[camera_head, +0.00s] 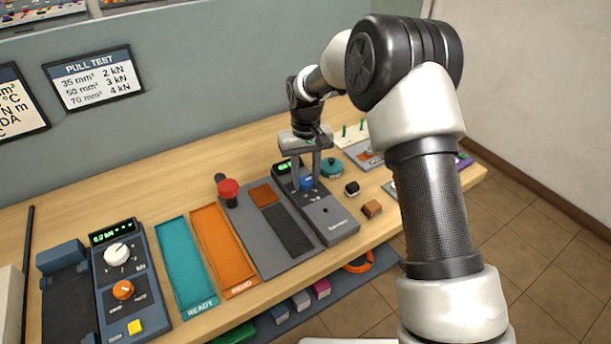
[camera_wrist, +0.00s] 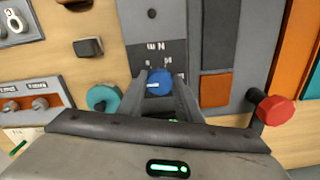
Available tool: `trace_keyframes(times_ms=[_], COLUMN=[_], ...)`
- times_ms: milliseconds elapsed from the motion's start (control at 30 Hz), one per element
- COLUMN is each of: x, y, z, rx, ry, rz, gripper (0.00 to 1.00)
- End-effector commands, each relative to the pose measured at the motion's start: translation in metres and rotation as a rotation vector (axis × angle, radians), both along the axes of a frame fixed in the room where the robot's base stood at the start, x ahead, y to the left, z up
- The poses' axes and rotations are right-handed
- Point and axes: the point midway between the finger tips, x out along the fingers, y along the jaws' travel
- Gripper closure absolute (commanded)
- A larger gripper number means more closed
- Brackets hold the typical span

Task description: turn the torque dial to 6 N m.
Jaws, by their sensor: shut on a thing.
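The torque dial (camera_head: 307,183) is a small blue knob on a grey tester unit (camera_head: 335,226) near the middle of the bench. My gripper (camera_head: 307,188) points down with its fingers on either side of the dial, shut on it. In the wrist view the blue dial (camera_wrist: 158,84) sits between my fingertips (camera_wrist: 158,76). A white mark shows on the dial, and "N m" lettering is printed beside it, upside down. The unit's green display (camera_head: 283,167) is partly hidden by my gripper, and its reading cannot be made out.
A red mushroom button (camera_head: 229,189) stands to the left. A teal round part (camera_head: 331,168), a black block (camera_head: 352,188) and an orange-brown block (camera_head: 372,208) lie close on the right. Orange (camera_head: 246,283) and teal (camera_head: 202,309) trays and a kN panel (camera_head: 142,300) are further left.

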Motion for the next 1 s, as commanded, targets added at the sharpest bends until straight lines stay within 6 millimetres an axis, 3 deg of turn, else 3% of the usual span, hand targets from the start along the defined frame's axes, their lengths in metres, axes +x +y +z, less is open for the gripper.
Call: trace_keyframes(times_ms=[433, 467, 567, 867, 1000], x=[0.001, 0.001, 0.001, 0.000, 0.001], y=[0.000, 0.000, 0.000, 0.000, 0.000], z=[0.001, 0.001, 0.001, 0.001, 0.012], rx=[0.000, 0.000, 0.000, 0.000, 0.000], ry=[-0.002, -0.002, -0.002, -0.001, -0.003], rz=[0.013, 0.013, 0.013, 0.011, 0.011], gripper=[0.91, 0.67, 0.50, 0.50, 0.50])
